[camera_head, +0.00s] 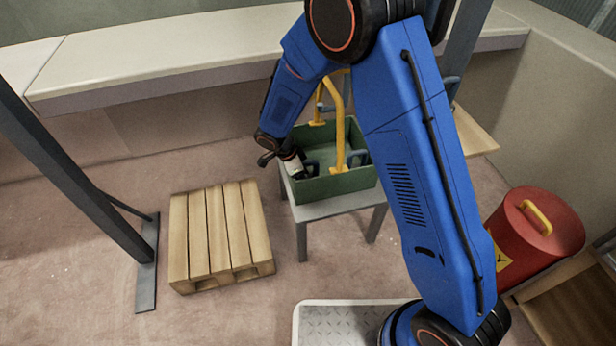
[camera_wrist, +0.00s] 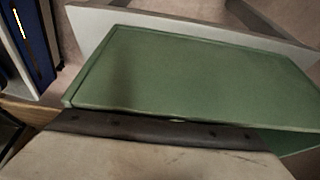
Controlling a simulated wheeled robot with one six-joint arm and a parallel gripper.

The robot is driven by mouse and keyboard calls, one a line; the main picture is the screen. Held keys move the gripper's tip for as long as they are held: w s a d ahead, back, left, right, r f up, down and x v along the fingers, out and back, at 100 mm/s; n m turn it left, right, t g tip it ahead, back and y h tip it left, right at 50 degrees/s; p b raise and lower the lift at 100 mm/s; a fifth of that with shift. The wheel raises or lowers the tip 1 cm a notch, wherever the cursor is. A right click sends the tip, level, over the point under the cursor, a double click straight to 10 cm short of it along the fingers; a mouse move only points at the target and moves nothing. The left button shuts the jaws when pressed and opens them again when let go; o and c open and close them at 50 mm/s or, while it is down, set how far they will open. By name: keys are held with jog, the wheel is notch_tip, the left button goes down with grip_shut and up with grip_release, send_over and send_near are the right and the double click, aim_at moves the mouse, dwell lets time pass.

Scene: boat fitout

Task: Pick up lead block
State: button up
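I cannot make out a lead block in either view. A green open box (camera_head: 338,184) with yellow handles (camera_head: 340,120) stands on a grey stool (camera_head: 328,208) in the head view. Dark, partly hidden shapes lie inside it. My gripper (camera_head: 303,169) reaches down over the box's left side, small and partly hidden by the rim. In the wrist view, the green box (camera_wrist: 190,75) fills the middle, close to the camera. A pale surface with a dark edge strip (camera_wrist: 150,128) covers the bottom; I cannot tell what it is. The fingertips are not clearly visible.
A wooden pallet (camera_head: 220,232) lies on the floor left of the stool. A red drum (camera_head: 535,235) with a yellow handle stands at the right. A grey post (camera_head: 75,175) rises at the left. A pale bench (camera_head: 150,55) runs along the back.

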jog(key=shift+r, duration=0.2)
grip_shut()
notch_tip(320, 180, up, 17)
jog(key=shift+r, duration=0.35)
